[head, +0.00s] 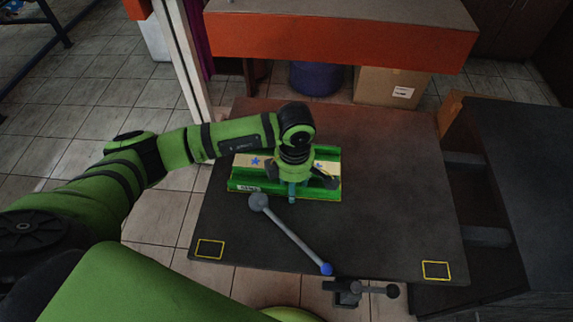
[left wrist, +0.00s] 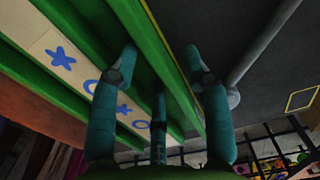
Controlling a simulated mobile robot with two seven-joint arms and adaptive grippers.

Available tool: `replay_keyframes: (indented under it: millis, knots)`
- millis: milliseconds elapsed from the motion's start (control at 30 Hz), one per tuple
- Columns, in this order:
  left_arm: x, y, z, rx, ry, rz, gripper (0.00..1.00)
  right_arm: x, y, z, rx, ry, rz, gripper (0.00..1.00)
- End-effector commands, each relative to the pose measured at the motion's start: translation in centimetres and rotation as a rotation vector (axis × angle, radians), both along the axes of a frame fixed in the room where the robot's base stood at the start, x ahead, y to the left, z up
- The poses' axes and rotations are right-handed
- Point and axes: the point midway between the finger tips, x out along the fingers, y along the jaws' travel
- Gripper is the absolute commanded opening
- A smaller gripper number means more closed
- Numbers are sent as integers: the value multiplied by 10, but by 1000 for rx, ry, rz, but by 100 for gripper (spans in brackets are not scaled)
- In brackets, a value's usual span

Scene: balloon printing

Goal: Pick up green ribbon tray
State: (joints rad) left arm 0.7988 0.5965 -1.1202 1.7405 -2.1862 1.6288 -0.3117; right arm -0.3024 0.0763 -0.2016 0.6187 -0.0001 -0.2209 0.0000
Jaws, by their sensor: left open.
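The green ribbon tray (head: 318,194) lies on the dark table, a long green holder with raised walls and a small label at its front left. A pale strip (head: 243,160) with blue stars lies along it. My left gripper (head: 292,186) is over the middle of the tray, pointing down, and covers part of it. In the left wrist view, its open fingers (left wrist: 160,72) stand apart around a green wall of the tray (left wrist: 158,52), and the pale strip (left wrist: 68,58) shows blue stars and rings. Whether the fingers touch the tray is hidden. My right gripper is out of view.
A grey rod (head: 292,237) with a grey ball and a blue ball lies just in front of the tray. The dark table (head: 400,190) is clear to the right, with yellow-outlined rectangles near its front corners. An orange-edged table (head: 340,38) stands behind.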

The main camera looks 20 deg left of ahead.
Motion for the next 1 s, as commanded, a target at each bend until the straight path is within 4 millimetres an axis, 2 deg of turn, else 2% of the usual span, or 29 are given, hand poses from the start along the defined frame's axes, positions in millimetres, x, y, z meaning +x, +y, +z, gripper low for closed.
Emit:
replay_keyframes:
  millis: [133, 167, 200, 267, 300, 767, 867, 1000]
  knots:
    - [0, 0, 0, 0, 0, 0, 48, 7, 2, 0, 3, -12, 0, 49]
    - [0, 0, 0, 0, 0, 0, 44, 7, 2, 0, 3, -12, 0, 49]
    - [0, 0, 0, -1, 0, 0, 28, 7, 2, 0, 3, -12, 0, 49]
    - [0, 0, 0, -1, 0, 0, 4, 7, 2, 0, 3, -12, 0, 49]
    - [0, 0, 0, -1, 0, 0, 0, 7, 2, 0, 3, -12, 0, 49]
    - [1, -1, 5, -2, -3, 0, 0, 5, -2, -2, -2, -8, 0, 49]
    - [2, 0, 13, -2, -6, 0, 0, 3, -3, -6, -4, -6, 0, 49]
    - [2, -1, 35, -3, -8, -1, 0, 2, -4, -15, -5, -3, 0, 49]
